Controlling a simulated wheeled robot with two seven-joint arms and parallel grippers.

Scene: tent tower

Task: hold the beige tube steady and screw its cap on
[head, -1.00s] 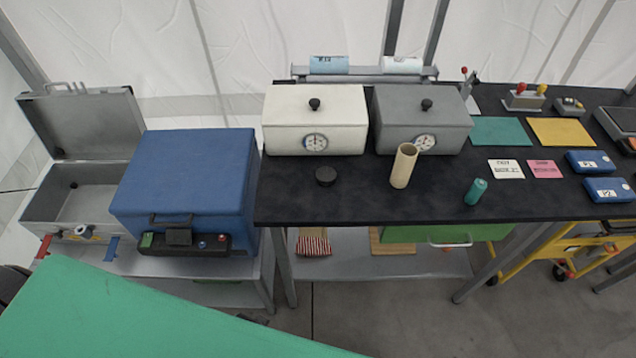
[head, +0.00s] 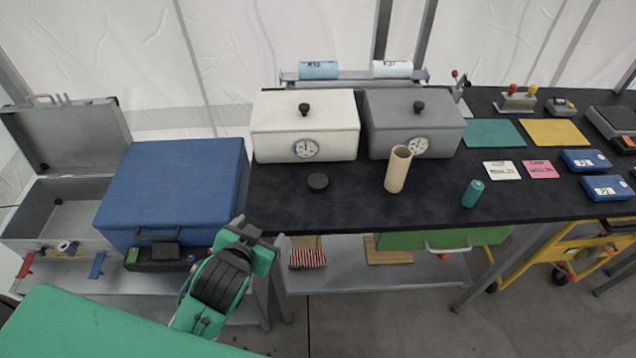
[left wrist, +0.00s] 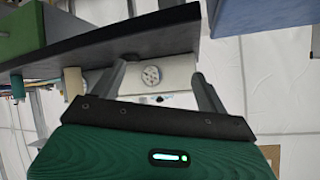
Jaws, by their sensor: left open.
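The beige tube (head: 398,170) stands upright on the black tabletop, in front of the grey box, with its open end up. A flat dark round cap (head: 318,181) lies on the tabletop to the left of the tube, in front of the white box. My left gripper (head: 246,230) is at the front left corner of the table, beside the blue case, well apart from tube and cap. Its two fingers show spread and empty in the left wrist view (left wrist: 163,67). My right gripper is in neither view.
The white box (head: 305,126) and grey box (head: 413,123) stand behind the cap and tube. A small teal cylinder (head: 472,193) stands right of the tube near the black table's (head: 350,212) front edge. The blue case (head: 172,185) is left of the table.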

